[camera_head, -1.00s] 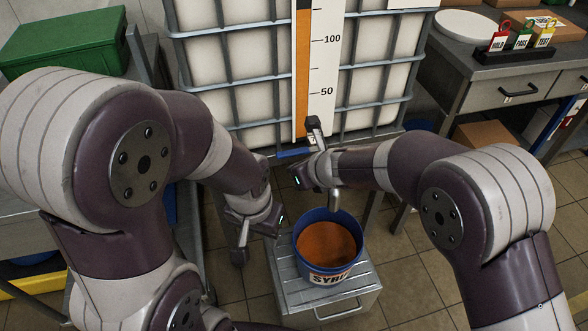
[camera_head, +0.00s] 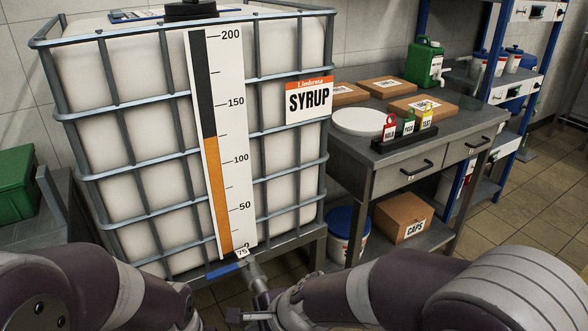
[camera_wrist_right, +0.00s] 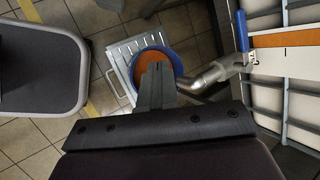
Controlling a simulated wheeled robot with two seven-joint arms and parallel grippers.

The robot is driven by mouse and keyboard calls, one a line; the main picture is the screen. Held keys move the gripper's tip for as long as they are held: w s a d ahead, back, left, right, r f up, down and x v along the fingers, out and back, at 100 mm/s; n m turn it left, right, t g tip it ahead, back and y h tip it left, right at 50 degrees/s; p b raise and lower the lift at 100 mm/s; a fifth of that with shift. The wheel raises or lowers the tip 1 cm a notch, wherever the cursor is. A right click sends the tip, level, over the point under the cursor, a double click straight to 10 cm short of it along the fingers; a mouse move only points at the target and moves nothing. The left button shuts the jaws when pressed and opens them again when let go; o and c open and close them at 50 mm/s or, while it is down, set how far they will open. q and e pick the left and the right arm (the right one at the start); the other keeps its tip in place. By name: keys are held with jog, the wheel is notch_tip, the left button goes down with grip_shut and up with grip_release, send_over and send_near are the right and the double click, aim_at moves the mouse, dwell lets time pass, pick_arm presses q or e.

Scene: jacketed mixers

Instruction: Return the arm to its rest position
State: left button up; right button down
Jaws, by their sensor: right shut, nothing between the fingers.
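My right gripper (camera_wrist_right: 157,85) is shut and empty in the wrist view, its fingers overlapping the near side of the bucket in that picture. My right arm comes in from the lower right of the head view, and its gripper end (camera_head: 262,316) is at the bottom edge beside the tank's outlet pipe (camera_head: 258,282). Only upper links of my left arm show at the lower left; its gripper is out of frame. The blue bucket (camera_wrist_right: 178,66) with orange-brown contents sits on a slatted step stool (camera_wrist_right: 122,50) in the wrist view.
The caged white SYRUP tank (camera_head: 130,130) stands ahead with a level scale (camera_head: 222,140). Its valve has a blue handle (camera_head: 224,270). A grey bench (camera_head: 375,172) with boxes is at the right. A green container (camera_head: 14,182) is at the left.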

jog(key=s+d+f+n+g+h, duration=0.1)
jog(key=s+d+n+h, duration=0.35)
jog(key=d, duration=0.95)
jog(key=s+d+f+n+g+h, duration=0.1)
jog(key=d+n+h, duration=0.1)
jog(key=d+n, duration=0.85)
notch_tip(320, 180, up, 23)
jog(key=d+m+p, duration=0.2)
jog(key=p, duration=2.1)
jog(key=shift+p, duration=0.3)
